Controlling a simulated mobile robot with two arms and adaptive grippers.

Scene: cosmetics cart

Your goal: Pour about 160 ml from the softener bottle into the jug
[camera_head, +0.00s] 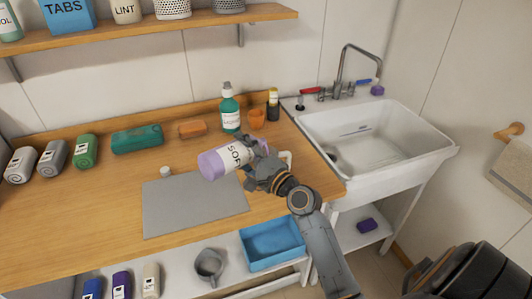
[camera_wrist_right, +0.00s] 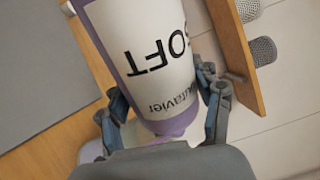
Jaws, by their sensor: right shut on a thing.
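The softener bottle (camera_head: 226,160), white with lavender ends and the letters SOF showing, is held above the worktop, tipped far over onto its side. Its lavender base points left and its neck end points right, hidden behind my gripper. My right gripper (camera_head: 258,160) is shut on it; the wrist view shows a finger on each side of the bottle (camera_wrist_right: 150,60). A pale handle-like loop (camera_head: 286,157), possibly the jug's, shows just right of the gripper; the rest is hidden. I cannot see any liquid or stream. My left gripper is not in view.
A grey mat (camera_head: 180,210) lies under the bottle, with a small white cap-like piece (camera_head: 166,171) at its back edge. The sink (camera_head: 430,155) is at right.

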